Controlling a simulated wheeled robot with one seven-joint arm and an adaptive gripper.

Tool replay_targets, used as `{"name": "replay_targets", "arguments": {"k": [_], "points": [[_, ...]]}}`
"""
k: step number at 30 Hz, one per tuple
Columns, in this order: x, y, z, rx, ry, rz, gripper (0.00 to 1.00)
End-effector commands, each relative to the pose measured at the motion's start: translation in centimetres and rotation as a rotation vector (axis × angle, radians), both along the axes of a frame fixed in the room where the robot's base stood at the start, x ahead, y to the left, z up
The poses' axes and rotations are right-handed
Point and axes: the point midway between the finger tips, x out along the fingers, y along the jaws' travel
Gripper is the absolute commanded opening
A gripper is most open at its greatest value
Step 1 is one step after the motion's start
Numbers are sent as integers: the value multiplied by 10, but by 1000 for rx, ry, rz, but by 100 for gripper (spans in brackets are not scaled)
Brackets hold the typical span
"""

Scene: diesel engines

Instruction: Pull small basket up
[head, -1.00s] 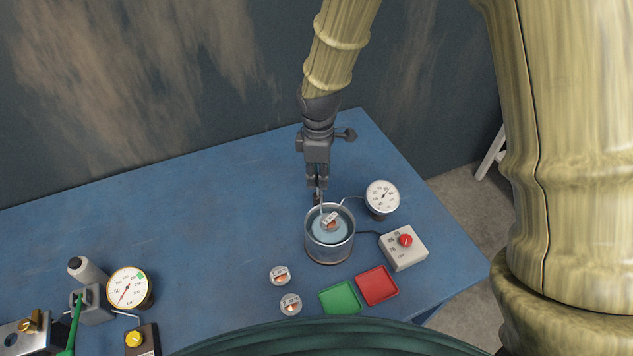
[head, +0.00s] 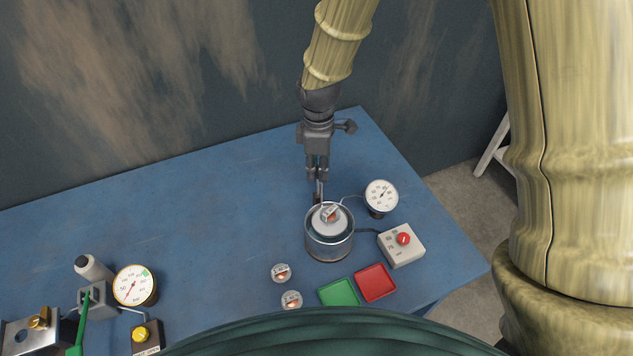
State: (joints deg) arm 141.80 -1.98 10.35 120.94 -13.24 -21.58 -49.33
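The small basket (head: 326,228) is a grey disc-like carrier at the top of a round metal pot (head: 330,246). It holds a small thermostat (head: 331,213) with a metal bridge and a copper-coloured part. A thin upright rod rises at the back of the basket. My gripper (head: 320,184) points down behind the pot, with its fingers close together on this rod. The fingertips are small in view, but the basket has risen with my gripper. The pot stays on the table, and the basket's lower part is hidden inside it.
A dial gauge (head: 381,195) and a control box with a red knob (head: 401,246) stand right of the pot. Green (head: 339,293) and red (head: 376,283) trays and two loose thermostats (head: 281,273) lie in front.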

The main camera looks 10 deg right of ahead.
Motion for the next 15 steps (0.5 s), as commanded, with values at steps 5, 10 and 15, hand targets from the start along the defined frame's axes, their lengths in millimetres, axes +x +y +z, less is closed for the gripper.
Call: {"name": "replay_targets", "arguments": {"k": [5,10,15], "points": [[0,0,-1,0,0,0,46],[0,0,-1,0,0,0,46],[0,0,3,0,0,0,46]]}}
